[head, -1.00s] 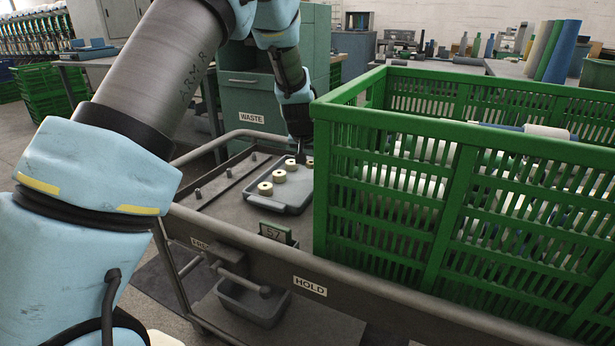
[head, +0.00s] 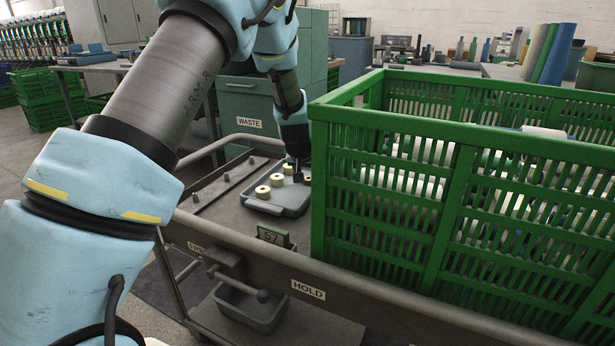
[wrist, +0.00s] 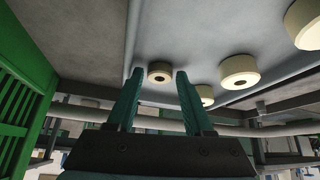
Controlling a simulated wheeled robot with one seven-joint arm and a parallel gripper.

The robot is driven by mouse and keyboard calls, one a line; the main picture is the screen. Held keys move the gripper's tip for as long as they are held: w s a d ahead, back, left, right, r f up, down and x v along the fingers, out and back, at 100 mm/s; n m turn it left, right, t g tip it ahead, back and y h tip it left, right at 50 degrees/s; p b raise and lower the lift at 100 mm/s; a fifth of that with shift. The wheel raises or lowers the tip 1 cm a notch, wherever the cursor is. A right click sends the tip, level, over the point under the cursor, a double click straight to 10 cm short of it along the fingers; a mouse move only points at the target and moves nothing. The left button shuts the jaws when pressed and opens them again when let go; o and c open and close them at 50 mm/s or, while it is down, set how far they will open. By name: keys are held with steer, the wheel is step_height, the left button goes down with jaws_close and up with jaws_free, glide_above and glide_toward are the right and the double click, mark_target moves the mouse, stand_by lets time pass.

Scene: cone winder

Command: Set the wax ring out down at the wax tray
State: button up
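The wax tray (head: 270,208) is a shallow grey tray on the cart, left of the green crate. Several cream wax rings lie in it: one at the near left (head: 262,191), one behind it (head: 277,180), and another at the right (head: 307,179), partly hidden by my gripper. My gripper (head: 297,178) points down over the tray's right part. In the wrist view its two teal fingers (wrist: 159,73) are apart. One wax ring (wrist: 160,76) shows between the fingertips, with a gap on each side. Other rings (wrist: 238,71) lie to the right of the fingers.
The tall green crate (head: 375,190), full of cones, stands close to the right of my gripper. A row of short pegs (head: 227,178) lies left of the tray. The cart has a raised rail (head: 340,285).

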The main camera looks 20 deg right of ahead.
steer(key=shift+r, duration=0.25)
steer(key=p+v, duration=0.2)
steer(key=v, duration=1)
steer(key=s+a+n+g+y, duration=0.1)
steer(key=s+a+n+y, duration=0.15)
steer(key=a, duration=1.95)
steer(key=s+a+n+g+y, duration=0.1)
steer(key=s+a+n+g, duration=0.1)
steer(key=s+a, duration=1)
steer(key=a+n, duration=0.1)
steer(key=a, duration=0.2)
steer(key=shift+s+a+n+g, duration=0.2)
steer(key=shift+a+n+g, duration=0.1)
steer(key=shift+a+n, duration=0.05)
steer(key=shift+f, duration=0.1)
